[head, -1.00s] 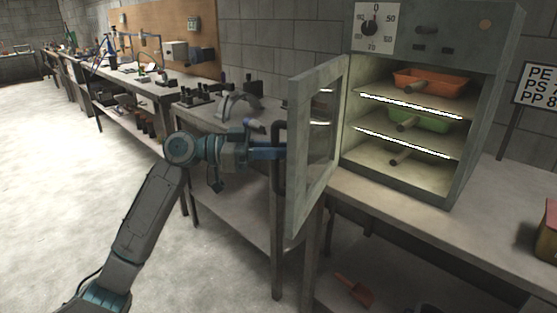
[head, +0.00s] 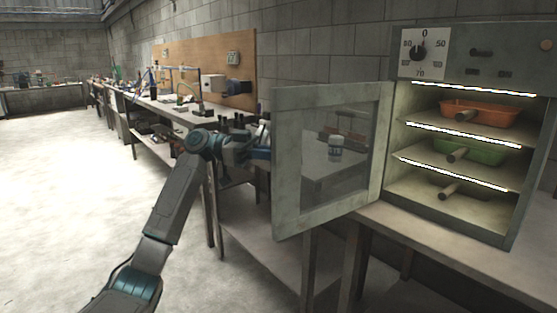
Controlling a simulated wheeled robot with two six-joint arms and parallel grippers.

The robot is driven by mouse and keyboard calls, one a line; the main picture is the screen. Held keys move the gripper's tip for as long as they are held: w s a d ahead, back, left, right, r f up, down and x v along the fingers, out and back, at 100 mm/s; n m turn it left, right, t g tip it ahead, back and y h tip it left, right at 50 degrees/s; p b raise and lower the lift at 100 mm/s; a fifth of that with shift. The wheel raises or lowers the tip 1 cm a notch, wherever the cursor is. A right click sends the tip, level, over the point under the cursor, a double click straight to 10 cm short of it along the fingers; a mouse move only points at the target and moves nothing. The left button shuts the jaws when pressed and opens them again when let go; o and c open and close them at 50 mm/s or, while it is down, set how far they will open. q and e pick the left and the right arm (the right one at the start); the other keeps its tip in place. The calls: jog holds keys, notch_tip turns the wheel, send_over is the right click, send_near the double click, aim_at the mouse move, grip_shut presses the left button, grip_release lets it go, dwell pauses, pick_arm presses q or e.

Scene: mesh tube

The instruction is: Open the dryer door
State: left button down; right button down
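The dryer (head: 408,70) is a grey cabinet at the right with a dial on top. Its door (head: 286,100), a pale frame around a glass pane, stands swung wide open to the left, hinged at the cabinet's left side. The lit inside shows shelves with an orange tray (head: 497,116) above, a green tray (head: 482,151) in the middle, and short rods with round ends. My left gripper (head: 258,141) is at the door's outer, free edge; the door hides its fingertips and the handle, so I cannot tell its grip. My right gripper is out of view.
The dryer stands on a workbench (head: 440,240). A long bench (head: 185,110) with tools runs back along the wall. A white-capped jar (head: 335,149) shows through the door glass. Open floor (head: 70,200) lies at the left.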

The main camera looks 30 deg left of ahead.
pick_arm(q)
jog(key=shift+a, duration=0.1)
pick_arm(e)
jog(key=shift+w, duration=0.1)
pick_arm(q)
jog(key=c, duration=1.4)
grip_release()
jog(key=shift+w, duration=0.1)
